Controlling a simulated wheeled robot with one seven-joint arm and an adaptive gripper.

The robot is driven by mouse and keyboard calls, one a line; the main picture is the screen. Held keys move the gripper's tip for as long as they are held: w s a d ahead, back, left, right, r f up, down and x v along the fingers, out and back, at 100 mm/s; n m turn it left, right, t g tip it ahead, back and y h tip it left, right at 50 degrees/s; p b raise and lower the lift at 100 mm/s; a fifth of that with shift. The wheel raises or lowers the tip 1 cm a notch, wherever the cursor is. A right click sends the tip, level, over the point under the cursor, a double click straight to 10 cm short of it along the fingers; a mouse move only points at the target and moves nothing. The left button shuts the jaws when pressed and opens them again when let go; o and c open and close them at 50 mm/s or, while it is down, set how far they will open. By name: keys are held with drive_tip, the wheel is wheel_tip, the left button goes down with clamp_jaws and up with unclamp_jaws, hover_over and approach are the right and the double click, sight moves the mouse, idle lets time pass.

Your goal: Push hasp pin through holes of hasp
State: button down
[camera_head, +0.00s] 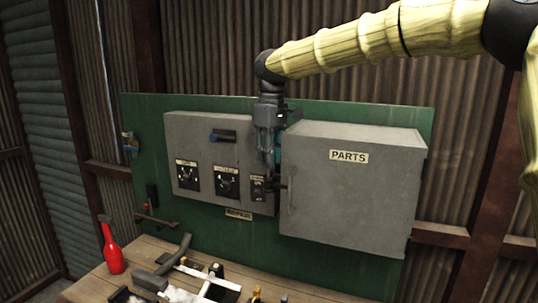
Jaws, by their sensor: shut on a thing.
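My gripper (271,160) points down at the left edge of the grey PARTS cabinet (350,195), in front of the gap between it and the grey control box. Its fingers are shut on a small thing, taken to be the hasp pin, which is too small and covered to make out. A small dark piece (280,186), which looks like the hasp, juts from the cabinet's left edge just below the fingertips. Its holes cannot be made out, nor whether the pin touches it. The cabinet door looks closed.
A grey control box (225,130) with dials stands close left of my gripper, on a green board (330,260). Below, a wooden bench (125,285) holds a red bottle (112,250) and several tools. Free air lies in front of the board.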

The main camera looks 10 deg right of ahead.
drive_tip(key=shift+f+b, duration=0.3)
drive_tip(key=shift+f, duration=0.65)
idle(1.2)
drive_tip(key=c, duration=1.1)
unclamp_jaws()
drive_tip(key=shift+s, duration=0.1)
drive_tip(key=shift+c, duration=0.2)
wheel_tip(320, 180, up, 11)
drive_tip(key=shift+r, duration=0.1)
drive_tip(key=shift+s+r, duration=0.1)
drive_tip(key=shift+r, duration=0.5)
drive_tip(key=shift+s, duration=0.1)
